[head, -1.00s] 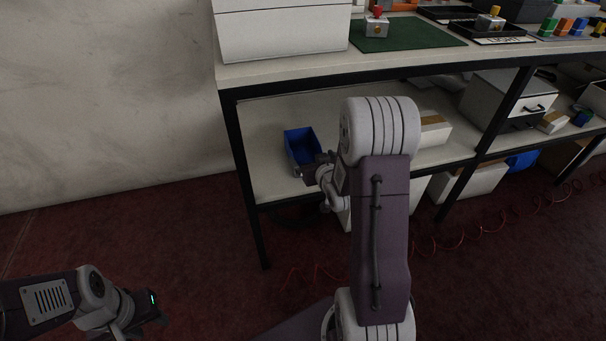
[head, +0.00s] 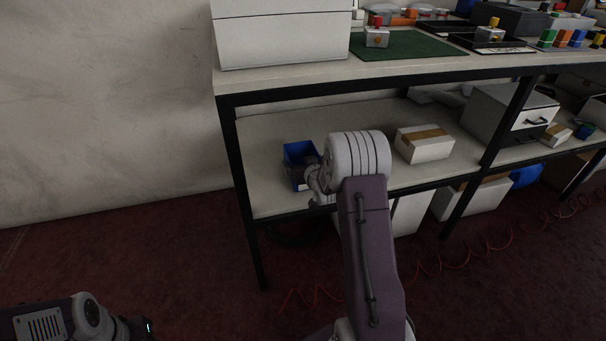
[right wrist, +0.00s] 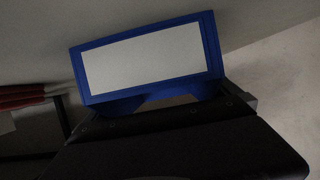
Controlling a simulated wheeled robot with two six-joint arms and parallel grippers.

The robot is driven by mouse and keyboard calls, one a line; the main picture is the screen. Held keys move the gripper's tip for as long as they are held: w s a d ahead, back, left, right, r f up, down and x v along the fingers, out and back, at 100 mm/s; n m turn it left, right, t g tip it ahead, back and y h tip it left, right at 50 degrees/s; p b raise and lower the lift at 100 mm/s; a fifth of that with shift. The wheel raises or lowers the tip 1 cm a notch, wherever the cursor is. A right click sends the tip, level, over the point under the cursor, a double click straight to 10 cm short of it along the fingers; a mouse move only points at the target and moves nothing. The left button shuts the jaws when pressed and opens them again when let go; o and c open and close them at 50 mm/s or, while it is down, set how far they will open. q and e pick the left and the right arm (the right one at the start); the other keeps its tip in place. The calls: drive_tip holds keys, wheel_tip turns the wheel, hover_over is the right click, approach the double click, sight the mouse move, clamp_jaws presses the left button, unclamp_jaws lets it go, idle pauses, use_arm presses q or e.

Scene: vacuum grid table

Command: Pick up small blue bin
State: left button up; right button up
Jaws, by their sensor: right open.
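The small blue bin (head: 294,153) stands on the lower shelf of the table, near its left end. In the right wrist view the bin (right wrist: 210,45) is close, with a white panel on the side facing the camera. My right gripper (head: 313,172) is at the bin's front right side and partly hidden behind my own arm. In the right wrist view my right gripper (right wrist: 150,103) is open, with its dark fingers spread at the bin's lower edge. Whether they touch it I cannot tell. My left gripper (head: 142,327) is low at the left, away from the bin, its fingers unclear.
The lower shelf (head: 268,195) lies under the tabletop (head: 285,84), with a dark leg (head: 240,180) at its left front. A taped white box (head: 424,146) and a grey case (head: 500,115) stand to the right. A red coiled hose (head: 430,265) lies on the floor.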

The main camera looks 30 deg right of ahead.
drive_tip(key=shift+w, duration=0.3)
drive_tip(key=c, duration=1.2)
